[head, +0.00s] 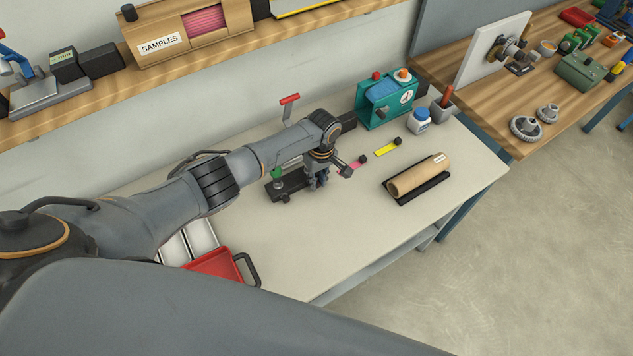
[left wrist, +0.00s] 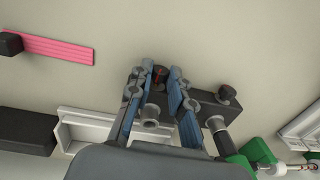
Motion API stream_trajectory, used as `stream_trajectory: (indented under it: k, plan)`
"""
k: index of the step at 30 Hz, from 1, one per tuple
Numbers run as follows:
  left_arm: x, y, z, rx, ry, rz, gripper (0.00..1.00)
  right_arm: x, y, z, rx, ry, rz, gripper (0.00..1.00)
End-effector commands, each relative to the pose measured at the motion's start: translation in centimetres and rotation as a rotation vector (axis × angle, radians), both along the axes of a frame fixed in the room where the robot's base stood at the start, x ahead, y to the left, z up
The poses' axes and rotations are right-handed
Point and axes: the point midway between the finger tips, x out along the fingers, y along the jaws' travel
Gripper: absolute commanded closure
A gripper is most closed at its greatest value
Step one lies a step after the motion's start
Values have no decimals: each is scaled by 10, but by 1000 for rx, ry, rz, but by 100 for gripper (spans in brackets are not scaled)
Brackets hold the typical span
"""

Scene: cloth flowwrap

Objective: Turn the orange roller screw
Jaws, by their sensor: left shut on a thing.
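The teal roller machine (head: 386,106) stands at the back right of the pale bench. An orange knob (head: 403,74) sits on its top, with a red one to its left. My left gripper (head: 318,183) is well to the left of and nearer than this machine, down at a small dark fixture (head: 284,188). In the left wrist view its blue-padded fingers (left wrist: 158,98) straddle a dark part of the fixture (left wrist: 204,108) with a grey stud. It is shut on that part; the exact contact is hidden. My right gripper is not in view.
A brown roll (head: 418,176) lies in a black cradle at the right. Pink and yellow strips (head: 387,148) lie between. A white-and-blue jar (head: 420,120) stands beside the machine. A red tray (head: 215,264) is near the front left. The front middle of the bench is clear.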

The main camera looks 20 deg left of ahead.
Motion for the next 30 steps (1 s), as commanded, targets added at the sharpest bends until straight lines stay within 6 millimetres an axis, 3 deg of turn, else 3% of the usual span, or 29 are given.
stream_trajectory:
  k: [4,9,22,23,25,30]
  plan:
    - [5,-3,-8,79,97,2,100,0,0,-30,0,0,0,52]
    - [6,-3,-6,135,167,1,100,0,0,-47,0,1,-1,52]
    - [4,-3,-1,152,193,0,100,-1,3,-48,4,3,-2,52]
    - [4,-3,-1,152,193,0,74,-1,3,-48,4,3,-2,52]
    - [4,-3,-1,151,194,0,60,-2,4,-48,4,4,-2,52]
    - [4,-3,-1,151,193,0,57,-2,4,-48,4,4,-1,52]
